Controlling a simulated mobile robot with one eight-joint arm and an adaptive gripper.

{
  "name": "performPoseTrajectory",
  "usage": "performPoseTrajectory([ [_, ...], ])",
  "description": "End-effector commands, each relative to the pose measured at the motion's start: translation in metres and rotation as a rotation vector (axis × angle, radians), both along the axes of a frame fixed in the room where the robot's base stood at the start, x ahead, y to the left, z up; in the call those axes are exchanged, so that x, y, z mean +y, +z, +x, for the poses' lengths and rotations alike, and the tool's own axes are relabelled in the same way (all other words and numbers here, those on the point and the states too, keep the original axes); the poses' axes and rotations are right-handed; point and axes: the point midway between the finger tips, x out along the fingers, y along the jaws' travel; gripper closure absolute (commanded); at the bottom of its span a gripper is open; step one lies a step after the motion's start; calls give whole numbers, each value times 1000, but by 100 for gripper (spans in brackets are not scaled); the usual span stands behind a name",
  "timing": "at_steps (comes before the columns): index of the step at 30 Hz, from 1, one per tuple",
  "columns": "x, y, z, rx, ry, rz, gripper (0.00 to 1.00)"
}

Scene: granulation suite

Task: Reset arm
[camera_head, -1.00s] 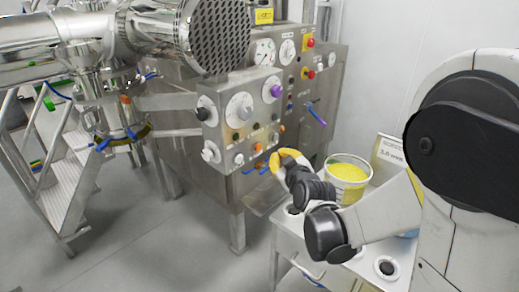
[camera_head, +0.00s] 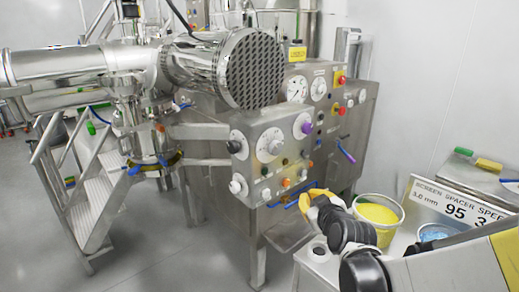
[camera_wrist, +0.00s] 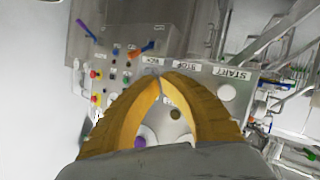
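My gripper (camera_head: 308,200) has yellow fingers on a dark wrist. In the head view it is in front of the lower edge of the steel control panel (camera_head: 262,150), left of the bucket of yellow material (camera_head: 377,212). In the wrist view the curved fingers of my gripper (camera_wrist: 161,78) meet at their tips. Nothing shows between them except the panel behind. A purple knob (camera_wrist: 143,136) shows through the gap, and START and STOP labels lie beyond the fingers. In the head view, the purple knob (camera_head: 303,125) is at the panel's upper right.
A white surface below the arm holds the bucket and a container with blue contents (camera_head: 434,232). Metal stairs (camera_head: 85,190) and a large steel machine (camera_head: 225,70) are at left. The floor at front left is clear.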

Motion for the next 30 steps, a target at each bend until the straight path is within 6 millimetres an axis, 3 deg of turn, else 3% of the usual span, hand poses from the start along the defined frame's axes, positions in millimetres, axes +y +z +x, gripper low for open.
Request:
performPoseTrajectory([
  [7,19,10,-94,261,-39,146,100],
  [15,18,-5,-213,524,-185,264,100],
  [18,15,-12,-243,581,-234,287,100],
  [23,12,-17,-265,623,-277,304,100],
  [30,12,-17,-267,628,-281,307,100],
])
